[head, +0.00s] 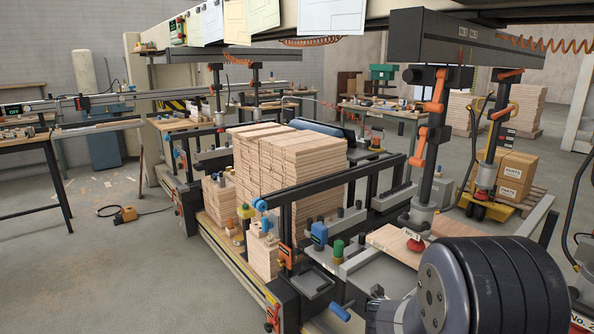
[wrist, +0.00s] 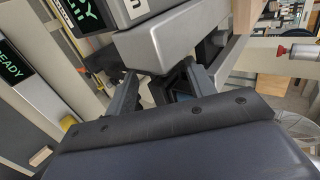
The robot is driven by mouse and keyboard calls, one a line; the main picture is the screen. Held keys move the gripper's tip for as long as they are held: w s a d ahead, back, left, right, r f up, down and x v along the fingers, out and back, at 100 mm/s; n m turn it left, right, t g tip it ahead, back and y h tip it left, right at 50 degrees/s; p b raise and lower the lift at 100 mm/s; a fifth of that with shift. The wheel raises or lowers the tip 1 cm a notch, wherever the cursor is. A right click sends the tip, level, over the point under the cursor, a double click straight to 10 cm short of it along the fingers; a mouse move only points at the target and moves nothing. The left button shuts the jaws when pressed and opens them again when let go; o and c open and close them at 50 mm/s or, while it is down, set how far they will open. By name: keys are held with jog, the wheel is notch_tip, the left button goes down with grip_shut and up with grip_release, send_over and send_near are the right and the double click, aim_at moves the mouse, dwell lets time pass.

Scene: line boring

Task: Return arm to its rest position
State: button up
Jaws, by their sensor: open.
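In the wrist view my gripper (wrist: 161,84) is open, its two dark fingers spread apart. I see no object held between them. A grey machine housing (wrist: 158,38) lies just beyond the fingertips; I cannot tell whether they touch it. In the head view a large dark rounded link of my arm (head: 480,285) fills the lower right corner, in front of the boring machine. The gripper itself does not show in the head view.
Green READY displays stand on the machine in the wrist view, one at left (wrist: 12,65). In the head view, stacked boards (head: 290,155) sit on the machine; a boring column (head: 425,185) stands above a wooden panel (head: 385,240) near my arm. Floor at left (head: 80,270) is mostly clear.

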jog(key=p+v, duration=0.1)
jog(key=v, duration=0.5)
jog(key=b+x, duration=0.3)
jog(key=x, duration=0.9)
jog(key=shift+a+f, duration=0.1)
jog(key=shift+f, duration=0.05)
jog(key=shift+s+h+b, duration=0.15)
jog(key=shift+h+b, duration=0.15)
jog(key=shift+b, duration=0.7)
jog(key=shift+t+b, duration=0.3)
jog(key=shift+b, duration=0.5)
jog(key=t+h+b, duration=0.1)
jog(key=h+b, duration=0.1)
jog(key=b, duration=0.5)
jog(key=shift+t+b, duration=0.3)
jog(key=shift+b, duration=0.05)
jog(key=t+h+b, duration=0.2)
jog(key=h+b, duration=0.1)
jog(key=b, duration=0.9)
jog(key=shift+a+t+h+b, duration=0.1)
jog(key=shift+t+h+b, duration=0.2)
jog(key=shift+b, duration=0.05)
jog(key=p+v, duration=0.1)
jog(key=v, duration=0.7)
jog(key=shift+s+r+p, duration=0.15)
jog(key=shift+r+p, duration=0.25)
jog(key=shift+r, duration=0.05)
